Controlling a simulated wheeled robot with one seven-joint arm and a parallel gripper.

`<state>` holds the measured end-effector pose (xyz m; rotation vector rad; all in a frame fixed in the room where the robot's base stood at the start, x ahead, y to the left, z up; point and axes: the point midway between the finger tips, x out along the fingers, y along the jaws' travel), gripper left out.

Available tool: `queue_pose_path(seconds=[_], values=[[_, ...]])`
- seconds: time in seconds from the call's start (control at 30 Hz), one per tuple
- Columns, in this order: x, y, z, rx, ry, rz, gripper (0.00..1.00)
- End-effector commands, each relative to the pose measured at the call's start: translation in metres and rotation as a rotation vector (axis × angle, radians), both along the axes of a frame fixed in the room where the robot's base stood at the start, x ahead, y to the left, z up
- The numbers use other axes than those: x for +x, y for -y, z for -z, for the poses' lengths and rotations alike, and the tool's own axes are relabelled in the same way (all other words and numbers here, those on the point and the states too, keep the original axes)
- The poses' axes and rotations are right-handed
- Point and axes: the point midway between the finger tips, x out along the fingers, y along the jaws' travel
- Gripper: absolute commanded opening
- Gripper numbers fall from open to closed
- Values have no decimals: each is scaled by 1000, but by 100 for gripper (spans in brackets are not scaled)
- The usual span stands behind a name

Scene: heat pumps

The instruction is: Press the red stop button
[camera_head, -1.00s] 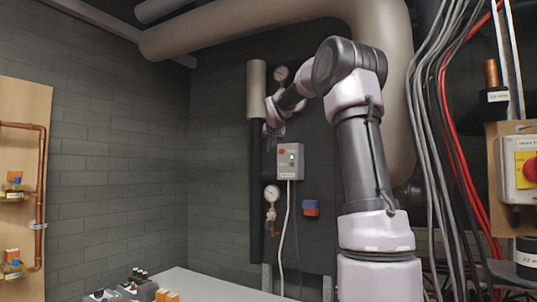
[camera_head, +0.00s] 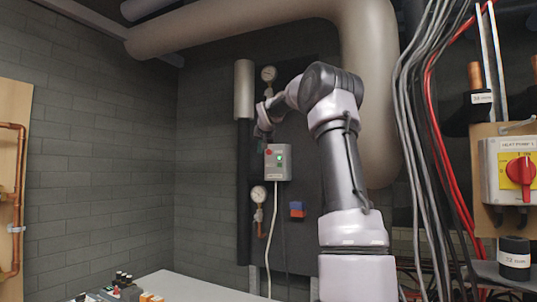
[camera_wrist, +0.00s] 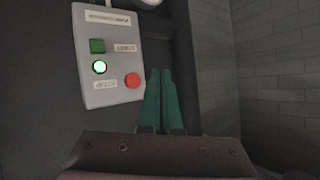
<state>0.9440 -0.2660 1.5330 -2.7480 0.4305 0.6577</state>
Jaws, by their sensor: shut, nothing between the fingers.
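The red stop button (camera_wrist: 132,80) is a round button on a light grey control box (camera_wrist: 100,25). The box appears upside down in the wrist view. A green square button (camera_wrist: 97,46) and a lit green lamp (camera_wrist: 99,67) are on the same face. My gripper (camera_wrist: 160,72) is shut and empty, its green fingers just right of the red button in that view. In the head view, the box (camera_head: 283,174) hangs on a dark panel, with the red button (camera_head: 269,152) at its upper left. My gripper (camera_head: 262,132) is just above that corner. I cannot tell the exact gap.
A pressure gauge (camera_head: 258,194) sits below the box and another gauge (camera_head: 269,73) above it. A thick pipe (camera_head: 240,35) runs overhead. Cables and a red rotary switch (camera_head: 520,170) are on the right. A pale table (camera_head: 190,285) stands below.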

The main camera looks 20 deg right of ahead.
Motion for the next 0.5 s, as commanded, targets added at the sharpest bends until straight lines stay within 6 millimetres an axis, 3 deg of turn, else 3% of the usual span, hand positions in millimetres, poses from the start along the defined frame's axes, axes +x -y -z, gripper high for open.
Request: queue_pose_path(seconds=[0.2, 0.5], values=[[18, 24, 0, 3, 1, 2, 0], [29, 37, 0, 2, 0, -1, 0]])
